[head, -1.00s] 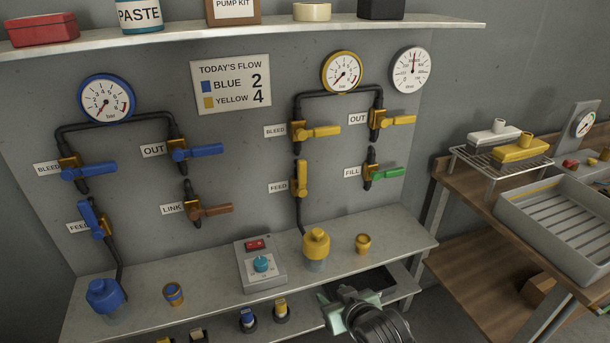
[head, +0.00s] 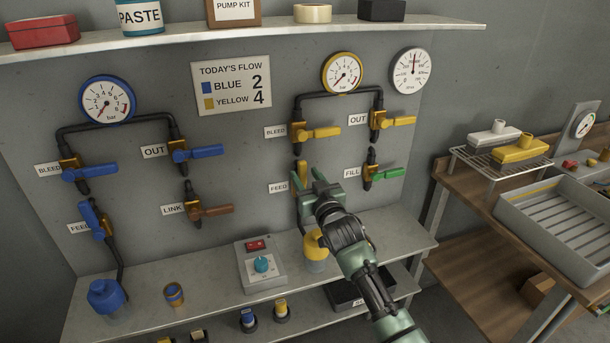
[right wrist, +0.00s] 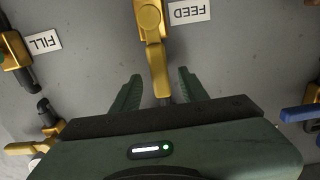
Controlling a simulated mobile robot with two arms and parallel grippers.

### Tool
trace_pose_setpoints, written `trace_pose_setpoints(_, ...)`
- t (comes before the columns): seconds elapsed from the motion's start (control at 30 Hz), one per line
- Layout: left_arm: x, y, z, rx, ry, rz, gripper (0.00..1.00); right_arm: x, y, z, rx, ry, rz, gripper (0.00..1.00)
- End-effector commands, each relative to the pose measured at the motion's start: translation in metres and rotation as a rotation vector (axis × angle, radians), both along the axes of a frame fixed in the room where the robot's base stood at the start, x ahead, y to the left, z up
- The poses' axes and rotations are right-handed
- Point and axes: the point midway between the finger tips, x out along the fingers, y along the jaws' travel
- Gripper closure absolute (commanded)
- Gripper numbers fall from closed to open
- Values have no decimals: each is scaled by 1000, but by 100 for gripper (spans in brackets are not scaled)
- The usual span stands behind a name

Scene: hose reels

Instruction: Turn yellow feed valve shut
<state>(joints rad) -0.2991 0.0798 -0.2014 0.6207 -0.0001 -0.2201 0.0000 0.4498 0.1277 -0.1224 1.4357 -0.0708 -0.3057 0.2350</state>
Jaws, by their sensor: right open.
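The yellow feed valve (head: 301,174) is on the wall panel beside its FEED label, and its yellow lever stands upright, in line with the pipe. My right gripper (head: 318,184) is in front of it and covers part of the valve. In the right wrist view, which looks upside down, the yellow lever (right wrist: 156,68) lies between the two green fingers of my right gripper (right wrist: 159,80). The fingers are open, with a gap on both sides of the lever. My left gripper is not in view.
The yellow bleed valve (head: 317,132) is just above, and the green fill valve (head: 382,174) is close on the right. The yellow pot (head: 315,246) stands below, partly behind my right arm. A control box (head: 261,264) sits on the bench to its left.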

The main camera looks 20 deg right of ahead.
Motion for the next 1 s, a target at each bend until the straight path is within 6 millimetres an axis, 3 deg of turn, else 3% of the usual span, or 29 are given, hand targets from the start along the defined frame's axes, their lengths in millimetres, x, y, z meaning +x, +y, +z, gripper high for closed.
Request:
trace_pose_setpoints(0.4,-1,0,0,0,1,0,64,9,1,0,0,1,0,56)
trace_pose_setpoints(0.57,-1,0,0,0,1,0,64,9,1,0,0,1,0,100)
trace_pose_setpoints(1.0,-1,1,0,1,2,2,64,9,1,0,0,1,0,100)
